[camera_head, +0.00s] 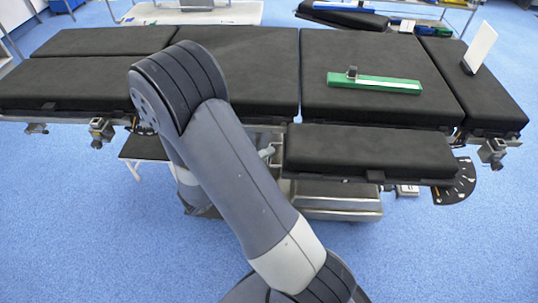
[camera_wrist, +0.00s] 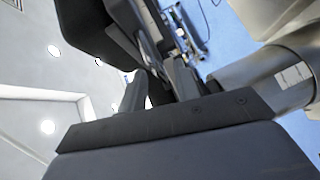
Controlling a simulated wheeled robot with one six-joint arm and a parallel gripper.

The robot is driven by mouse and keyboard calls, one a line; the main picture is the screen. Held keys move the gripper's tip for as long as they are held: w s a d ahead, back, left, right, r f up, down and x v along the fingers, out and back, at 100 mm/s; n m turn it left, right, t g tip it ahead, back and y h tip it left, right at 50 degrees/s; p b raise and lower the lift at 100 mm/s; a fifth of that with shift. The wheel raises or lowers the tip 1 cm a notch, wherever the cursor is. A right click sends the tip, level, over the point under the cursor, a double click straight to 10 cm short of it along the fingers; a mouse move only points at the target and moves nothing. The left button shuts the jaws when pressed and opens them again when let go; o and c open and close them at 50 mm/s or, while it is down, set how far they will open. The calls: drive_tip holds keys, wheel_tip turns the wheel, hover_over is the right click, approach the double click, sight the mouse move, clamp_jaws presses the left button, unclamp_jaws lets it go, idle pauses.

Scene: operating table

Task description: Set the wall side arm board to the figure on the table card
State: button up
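A long black padded arm board (camera_head: 368,150) lies along the near edge of the operating table (camera_head: 245,62). A dark toothed angle plate (camera_head: 456,186) with holes sits below its right end. Another black board (camera_head: 343,17) shows beyond the far edge, partly cut off; the frames do not clearly show which is on the wall side. A white card (camera_head: 480,47) stands tilted on the table's right end, its face unreadable. My gripper is hidden in the head view. In the wrist view its fingers (camera_wrist: 158,90) appear apart, close to dark parts; whether they hold something is unclear.
A green bar (camera_head: 374,83) with a pale strip and a small dark block (camera_head: 352,72) lies on the table. Clamps (camera_head: 101,132) and (camera_head: 492,151) hang along the near rail. Carts stand behind. The blue floor (camera_head: 430,255) at front right is clear.

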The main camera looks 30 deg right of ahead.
drive_tip(key=shift+x, duration=1)
drive_tip(key=shift+c, duration=0.2)
clamp_jaws()
